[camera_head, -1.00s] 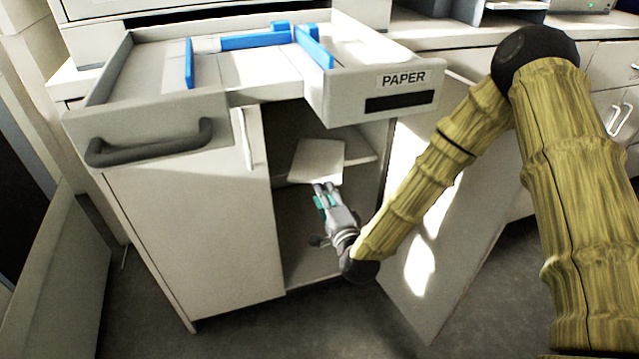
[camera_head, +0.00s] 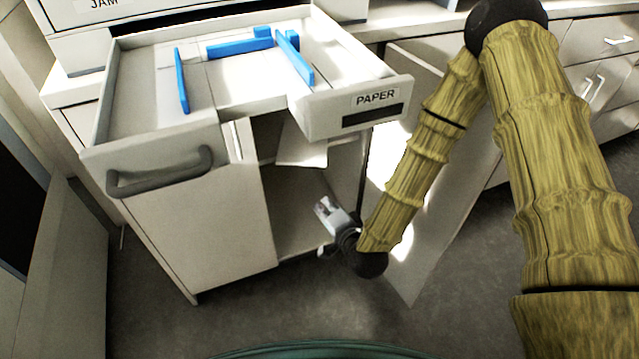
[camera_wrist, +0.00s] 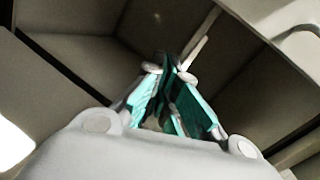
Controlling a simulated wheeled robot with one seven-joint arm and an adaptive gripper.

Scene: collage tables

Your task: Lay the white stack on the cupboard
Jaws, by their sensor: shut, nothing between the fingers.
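The white stack (camera_head: 303,150) shows in the head view inside the open cupboard (camera_head: 225,215), at the level of its inner shelf. The drawer above hides its upper part, and its lower edge seems to stick out past the shelf front. My gripper (camera_head: 323,204) is in the cupboard opening, below and a little right of the stack, apart from it. In the wrist view my gripper (camera_wrist: 171,64) has its teal-padded fingers together, with nothing seen between them. I cannot clearly make out the stack in the wrist view.
The pulled-out drawer labelled PAPER (camera_head: 378,110) overhangs the opening and holds blue guides (camera_head: 293,58). The cupboard's open door (camera_head: 425,230) stands on the right, beside my arm. Grey floor (camera_head: 240,318) lies free in front.

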